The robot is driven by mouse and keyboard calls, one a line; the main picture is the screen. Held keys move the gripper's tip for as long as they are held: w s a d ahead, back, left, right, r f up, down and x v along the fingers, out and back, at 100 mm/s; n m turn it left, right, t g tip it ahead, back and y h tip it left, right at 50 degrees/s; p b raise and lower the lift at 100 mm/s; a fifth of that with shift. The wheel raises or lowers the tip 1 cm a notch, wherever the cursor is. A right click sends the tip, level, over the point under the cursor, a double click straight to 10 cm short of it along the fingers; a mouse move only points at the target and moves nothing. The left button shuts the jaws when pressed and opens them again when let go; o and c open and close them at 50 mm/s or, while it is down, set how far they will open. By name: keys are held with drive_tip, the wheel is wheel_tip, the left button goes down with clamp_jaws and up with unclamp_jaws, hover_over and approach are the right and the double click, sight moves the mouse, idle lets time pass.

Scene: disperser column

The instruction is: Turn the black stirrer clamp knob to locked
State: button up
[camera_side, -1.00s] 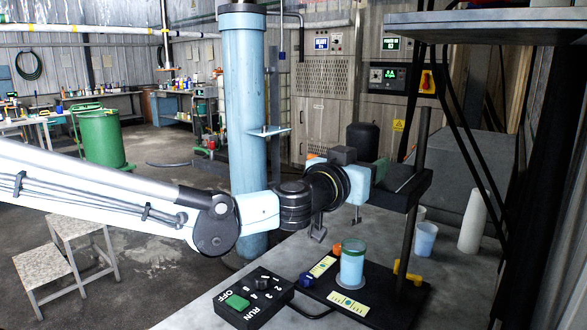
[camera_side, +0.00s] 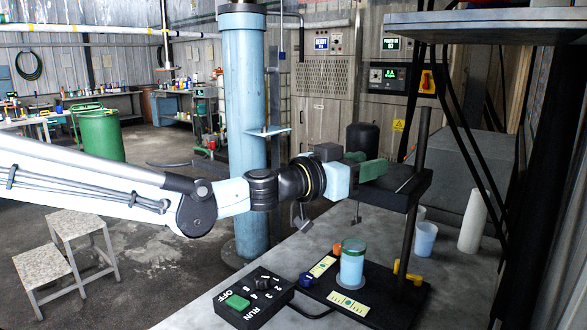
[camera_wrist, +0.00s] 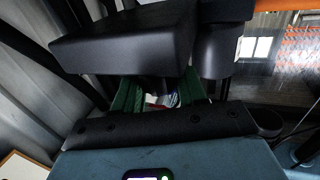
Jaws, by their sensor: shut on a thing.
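The black stirrer clamp (camera_side: 408,192) is a thick dark block on an upright black rod (camera_side: 421,140) in the side view. My gripper (camera_side: 373,167) has green fingers and is at the left, upper part of the clamp. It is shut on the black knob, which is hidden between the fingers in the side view. In the wrist view the green fingers of my gripper (camera_wrist: 157,95) reach under a large dark block (camera_wrist: 125,45). The knob cannot be made out clearly there, so its angle and any lock mark cannot be read.
Below stands a beaker (camera_side: 352,268) with a green rim on a dark base plate (camera_side: 385,310). A black control box (camera_side: 262,307) with a green button is to the left. A shelf (camera_side: 490,28) hangs above.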

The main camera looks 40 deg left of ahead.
drive_tip(key=m+g+h, duration=0.1)
drive_tip(key=m+h, duration=0.1)
drive_tip(key=h, duration=0.1)
drive_tip(key=m+g+h, duration=0.2)
drive_tip(key=h, duration=0.1)
drive_tip(key=shift+w+a+m+g, duration=0.1)
drive_tip(key=shift+a+m+g, duration=0.05)
drive_tip(key=shift+m+g, duration=0.15)
drive_tip(key=m+g+h, duration=0.3)
drive_tip(key=g, duration=0.1)
drive_tip(key=shift+m+h, duration=0.3)
drive_tip(key=shift+h, duration=0.1)
drive_tip(key=m+g+h, duration=0.1)
drive_tip(key=m+g, duration=0.1)
drive_tip(key=g, duration=0.1)
drive_tip(key=m+g+h, duration=0.1)
drive_tip(key=m+g, duration=0.1)
drive_tip(key=g, duration=0.1)
drive_tip(key=shift+g, duration=0.4)
drive_tip(key=shift+m+g, duration=1.7)
drive_tip(key=shift+g, duration=0.7)
drive_tip(key=shift+d+m+g, duration=0.2)
drive_tip(key=shift+m+g, duration=0.2)
drive_tip(key=shift+g, duration=0.2)
drive_tip(key=o, duration=1)
drive_tip(key=shift+c, duration=0.2)
